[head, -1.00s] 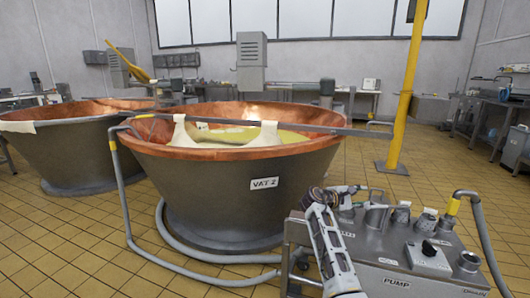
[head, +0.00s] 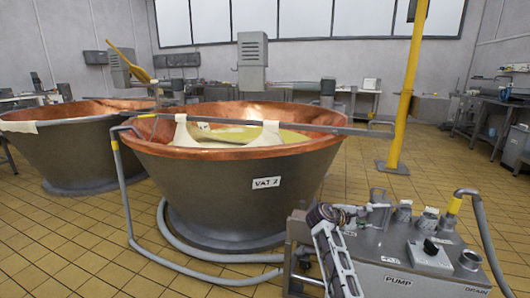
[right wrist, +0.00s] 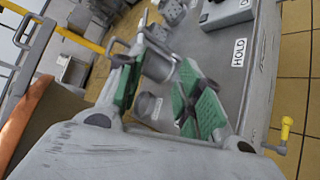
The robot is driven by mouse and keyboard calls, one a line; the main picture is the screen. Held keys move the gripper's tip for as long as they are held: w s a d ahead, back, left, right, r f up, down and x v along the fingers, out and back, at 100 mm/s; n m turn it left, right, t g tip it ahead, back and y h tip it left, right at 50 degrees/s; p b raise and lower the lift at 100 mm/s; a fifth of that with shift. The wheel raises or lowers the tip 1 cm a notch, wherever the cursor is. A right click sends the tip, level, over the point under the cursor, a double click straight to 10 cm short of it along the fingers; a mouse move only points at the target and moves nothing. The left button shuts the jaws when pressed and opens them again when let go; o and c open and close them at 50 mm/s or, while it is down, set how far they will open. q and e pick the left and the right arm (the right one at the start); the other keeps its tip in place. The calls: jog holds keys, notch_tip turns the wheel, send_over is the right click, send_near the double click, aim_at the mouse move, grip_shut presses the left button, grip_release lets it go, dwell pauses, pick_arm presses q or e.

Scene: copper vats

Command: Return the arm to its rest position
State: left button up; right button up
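My right arm reaches in from the bottom of the head view. Its gripper (head: 374,212) is near the far left part of the grey pump cart (head: 408,257), close to the upright fittings on its top. In the right wrist view the two green-padded fingers of the right gripper (right wrist: 160,92) stand apart with nothing held between them. The cart's top with a HOLD label (right wrist: 238,52) lies beyond and right of the fingers. Whether the gripper touches the cart cannot be told. My left gripper is not in view.
A copper vat marked VAT 2 (head: 232,190) stands left of the cart, with a second vat (head: 70,150) farther left. A grey hose (head: 190,254) runs along the floor. A yellow post (head: 405,95) rises behind the cart. Tiled floor (head: 65,245) is open at front left.

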jog(key=s+a+f+m+g+y, duration=0.1)
jog(key=s+f+m+y, duration=0.15)
jog(key=s+f, duration=0.65)
jog(key=s+a+f+m+y, duration=0.2)
jog(key=s+f+y, duration=0.1)
jog(key=s+f, duration=0.65)
pick_arm(q)
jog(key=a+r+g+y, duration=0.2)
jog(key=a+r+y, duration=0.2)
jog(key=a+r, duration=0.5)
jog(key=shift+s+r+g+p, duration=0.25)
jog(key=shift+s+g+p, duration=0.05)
jog(key=shift+p, duration=0.1)
pick_arm(e)
jog(key=s+a+m+g+y, duration=0.1)
jog(key=s+a+y, duration=0.2)
jog(key=s, duration=0.8)
jog(key=s+a+m+y, duration=0.2)
jog(key=s+a+y, duration=0.2)
jog(key=s+a, duration=0.3)
jog(key=s, duration=0.4)
jog(key=shift+s+a+g, duration=0.25)
jog(key=shift+g, duration=0.15)
pick_arm(q)
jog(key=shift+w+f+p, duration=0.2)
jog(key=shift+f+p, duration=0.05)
jog(key=shift+p, duration=0.3)
pick_arm(e)
jog(key=shift+w+f+m, duration=0.25)
jog(key=shift+f, duration=0.05)
